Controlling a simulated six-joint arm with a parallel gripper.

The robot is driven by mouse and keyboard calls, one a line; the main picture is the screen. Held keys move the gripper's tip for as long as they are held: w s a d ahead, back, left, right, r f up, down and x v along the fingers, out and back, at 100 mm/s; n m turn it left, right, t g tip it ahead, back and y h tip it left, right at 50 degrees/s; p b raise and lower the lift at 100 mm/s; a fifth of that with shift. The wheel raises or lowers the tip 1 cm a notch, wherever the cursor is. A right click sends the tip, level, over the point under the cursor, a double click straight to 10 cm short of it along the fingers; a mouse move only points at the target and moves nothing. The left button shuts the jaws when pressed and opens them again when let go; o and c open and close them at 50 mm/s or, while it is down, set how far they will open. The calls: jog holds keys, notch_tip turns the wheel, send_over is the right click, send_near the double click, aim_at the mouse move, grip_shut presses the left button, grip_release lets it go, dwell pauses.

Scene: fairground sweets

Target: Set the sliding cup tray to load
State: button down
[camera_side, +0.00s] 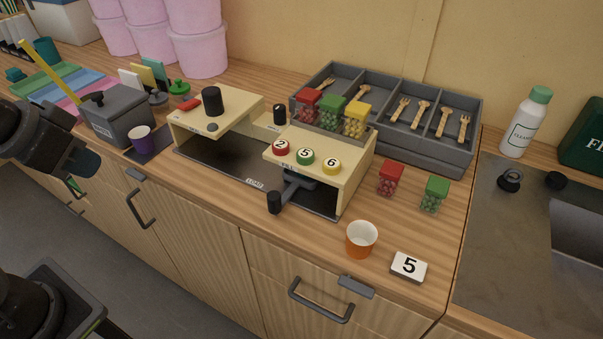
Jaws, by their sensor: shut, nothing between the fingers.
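The sliding cup tray (299,182) is a dark piece sitting under the right cream housing (352,172), below a label that seems to read FILL. Its arm ends in a black knob (274,202) that sticks out toward the counter's front. A LOAD label (255,183) is on the front edge of the dark track (215,160), left of the tray. The track between the two housings looks empty. My gripper (86,164) is at the left edge, shut and empty, well away from the knob. Its fingertips are small and dark here.
An orange cup (361,240), a card marked 5 (408,267) and red (390,178) and green (434,194) candy boxes stand right of the machine. A grey box (118,115) and purple cup (142,138) are near my gripper. A cutlery tray (455,157) is behind.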

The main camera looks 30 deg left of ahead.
jog(key=c, duration=1.9)
grip_release()
jog(key=shift+o, duration=1.6)
jog(key=shift+w+d+r, duration=0.15)
jog(key=shift+w+r, duration=0.15)
jog(key=shift+w, duration=0.05)
jog(key=o, duration=0.5)
jog(key=shift+m+g+h, duration=0.3)
jog(key=shift+m+g, duration=0.2)
jog(key=shift+g, duration=0.4)
jog(key=w+d+r, duration=0.1)
jog(key=w, duration=0.1)
jog(key=w+d, duration=0.1)
jog(key=w+d+r, duration=0.1)
jog(key=w, duration=0.1)
jog(key=shift+w+d+r, duration=0.3)
jog(key=shift+c, duration=0.2)
jog(key=shift+o, duration=1.1)
jog(key=w+d+g, duration=0.1)
jog(key=w+d, duration=0.3)
jog(key=shift+w+r+m, duration=0.2)
jog(key=shift+w+m, duration=0.1)
jog(key=shift+w, duration=0.05)
jog(key=m+g, duration=0.1)
jog(key=g, duration=0.2)
send_over(273, 195)
notch_tip(273, 195, down, 4)
notch_tip(273, 195, down, 14)
jog(key=shift+f, duration=0.1)
jog(key=shift+c, duration=0.5)
